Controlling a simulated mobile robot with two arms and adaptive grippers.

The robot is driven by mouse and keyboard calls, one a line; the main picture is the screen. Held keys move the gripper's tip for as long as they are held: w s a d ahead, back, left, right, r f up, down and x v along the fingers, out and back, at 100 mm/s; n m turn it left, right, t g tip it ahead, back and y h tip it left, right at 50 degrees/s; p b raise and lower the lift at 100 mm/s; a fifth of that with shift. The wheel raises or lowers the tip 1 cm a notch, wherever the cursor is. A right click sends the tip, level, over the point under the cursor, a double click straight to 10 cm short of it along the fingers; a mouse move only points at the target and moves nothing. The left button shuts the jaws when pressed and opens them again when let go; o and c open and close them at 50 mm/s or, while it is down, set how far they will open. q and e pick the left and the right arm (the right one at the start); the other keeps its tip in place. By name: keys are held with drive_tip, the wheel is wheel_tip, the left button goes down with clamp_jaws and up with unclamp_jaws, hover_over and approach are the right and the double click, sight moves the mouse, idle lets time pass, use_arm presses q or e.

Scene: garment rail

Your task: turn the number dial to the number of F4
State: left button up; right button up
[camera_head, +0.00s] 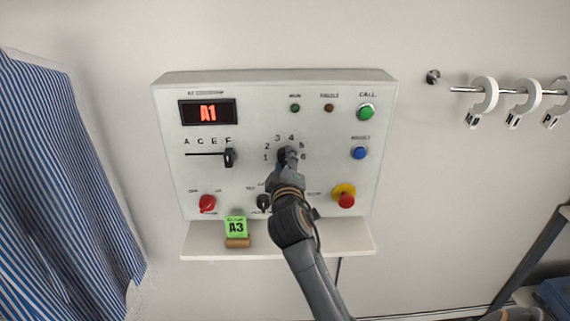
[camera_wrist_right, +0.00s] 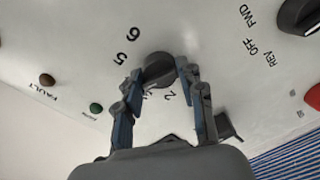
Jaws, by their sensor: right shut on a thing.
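The number dial (camera_wrist_right: 158,68) is a dark round knob on the white panel (camera_head: 250,180), ringed by the numbers 1 to 6. My right gripper (camera_head: 287,157) reaches up to it from below and mostly hides it in the head view. In the right wrist view, the two fingers of my right gripper (camera_wrist_right: 159,73) are shut on opposite sides of the dial. I cannot make out which number its pointer faces. The black letter slider (camera_head: 229,157) stands at the right end, under F. My left gripper is not in view.
A green card (camera_head: 236,226) reading A3 stands in a wooden holder (camera_head: 237,243) on the ledge. Green, blue and red buttons line the panel's right side. A red switch (camera_head: 207,204) is at lower left. Striped cloth (camera_head: 60,190) hangs left; white hooks (camera_head: 484,97) hang right.

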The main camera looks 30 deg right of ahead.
drive_tip(key=shift+f, duration=0.1)
idle(0.3)
drive_tip(key=o, duration=1.1)
drive_tip(key=shift+o, duration=0.2)
drive_tip(key=v, duration=1.2)
drive_tip(key=shift+s+d, duration=0.1)
